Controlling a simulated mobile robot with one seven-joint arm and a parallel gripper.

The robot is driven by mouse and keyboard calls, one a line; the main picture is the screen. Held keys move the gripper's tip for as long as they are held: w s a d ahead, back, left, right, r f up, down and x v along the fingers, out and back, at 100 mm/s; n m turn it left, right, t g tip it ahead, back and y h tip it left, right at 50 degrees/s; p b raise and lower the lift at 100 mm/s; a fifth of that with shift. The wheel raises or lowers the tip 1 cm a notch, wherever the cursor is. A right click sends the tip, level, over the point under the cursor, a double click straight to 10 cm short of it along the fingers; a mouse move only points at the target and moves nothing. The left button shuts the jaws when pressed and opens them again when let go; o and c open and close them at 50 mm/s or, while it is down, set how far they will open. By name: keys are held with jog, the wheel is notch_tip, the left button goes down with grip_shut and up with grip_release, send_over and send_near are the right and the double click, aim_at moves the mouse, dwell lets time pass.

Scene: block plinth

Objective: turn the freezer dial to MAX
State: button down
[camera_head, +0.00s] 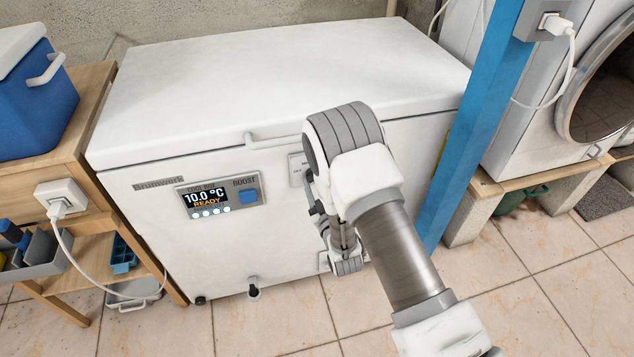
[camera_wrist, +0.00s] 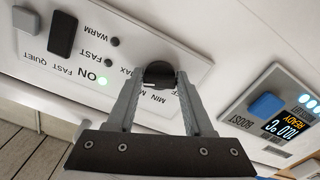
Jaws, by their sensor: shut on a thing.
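The white chest freezer (camera_head: 240,85) stands in the middle of the head view. Its dial (camera_wrist: 158,71) is a small black knob on a pale control panel (camera_wrist: 190,70), seen upside down in the wrist view. Printed MIN and MAX marks are beside the dial, partly covered by my fingers. My gripper (camera_wrist: 157,84) is shut on the dial, one grey finger on each side. I cannot tell which way the dial points. In the head view my arm hides the dial, and only the panel's left edge shows.
The freezer display (camera_head: 208,197) reads 10.0 °C READY, beside a blue BOOST button (camera_head: 249,196). A black switch (camera_wrist: 62,33) shares the panel. A blue post (camera_head: 475,120) stands right of my arm; a wooden shelf (camera_head: 85,85) stands left.

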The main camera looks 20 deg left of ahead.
jog(key=shift+c, duration=1.6)
grip_release()
jog(key=b+v, duration=0.3)
jog(key=v, duration=1.4)
jog(key=shift+s+b, duration=0.2)
jog(key=shift+b, duration=0.15)
